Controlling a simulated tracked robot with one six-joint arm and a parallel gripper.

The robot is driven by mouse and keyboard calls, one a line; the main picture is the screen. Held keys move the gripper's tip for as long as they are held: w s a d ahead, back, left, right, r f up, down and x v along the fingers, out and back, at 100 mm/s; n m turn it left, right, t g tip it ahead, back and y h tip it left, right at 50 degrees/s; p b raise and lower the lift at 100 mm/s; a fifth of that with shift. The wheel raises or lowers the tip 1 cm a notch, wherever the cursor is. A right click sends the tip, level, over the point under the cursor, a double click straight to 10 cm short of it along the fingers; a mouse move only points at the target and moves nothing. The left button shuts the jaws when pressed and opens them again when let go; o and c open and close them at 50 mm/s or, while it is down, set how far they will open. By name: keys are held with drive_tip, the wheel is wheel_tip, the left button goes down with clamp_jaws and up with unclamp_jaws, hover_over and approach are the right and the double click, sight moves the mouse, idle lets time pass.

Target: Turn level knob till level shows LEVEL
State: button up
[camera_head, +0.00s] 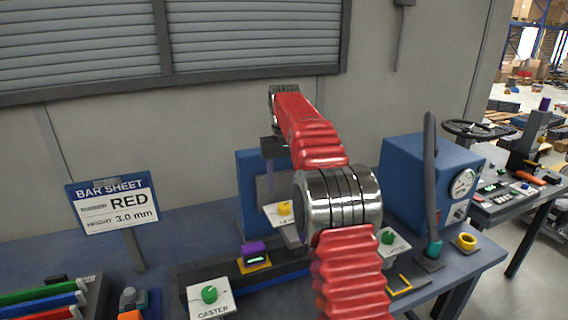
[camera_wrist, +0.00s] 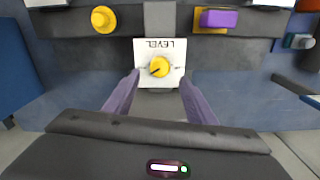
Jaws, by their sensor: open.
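The level knob (camera_wrist: 159,66) is yellow and sits on a white plate (camera_wrist: 145,80) marked LEVEL, which appears upside down in the wrist view. In the head view the yellow knob (camera_head: 284,208) shows on its plate behind my arm. My gripper (camera_wrist: 158,78) is open, with one finger on each side of the plate, apart from the knob. In the head view one finger of my gripper (camera_head: 270,176) points down near the plate. A purple block with a small lit display (camera_head: 254,251) sits on a yellow base; its reading is too small to tell.
A green knob on a CASTER plate (camera_head: 209,294) is at front left, and another green knob (camera_head: 388,237) is right of my arm. A BAR SHEET sign (camera_head: 112,205) reads RED, 3.0 mm. A blue gauge box (camera_head: 415,180) stands at right.

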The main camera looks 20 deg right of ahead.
wheel_tip(320, 180, up, 7)
idle(0.6)
idle(0.4)
drive_tip(key=shift+t, duration=0.3)
drive_tip(key=f, duration=0.7)
drive_tip(key=shift+a+f, duration=0.1)
drive_tip(key=shift+a, duration=0.25)
drive_tip(key=s+a+t, duration=0.1)
drive_tip(key=s+a, duration=0.3)
drive_tip(key=s, duration=0.9)
drive_tip(key=s+a+n+t, duration=0.1)
drive_tip(key=s+a, duration=0.4)
drive_tip(key=s, duration=0.8)
drive_tip(key=s+a+f+t, duration=0.1)
drive_tip(key=s+a+t, duration=0.2)
drive_tip(key=s, duration=1)
drive_tip(key=shift+a+n, duration=0.4)
drive_tip(key=shift+a, duration=0.25)
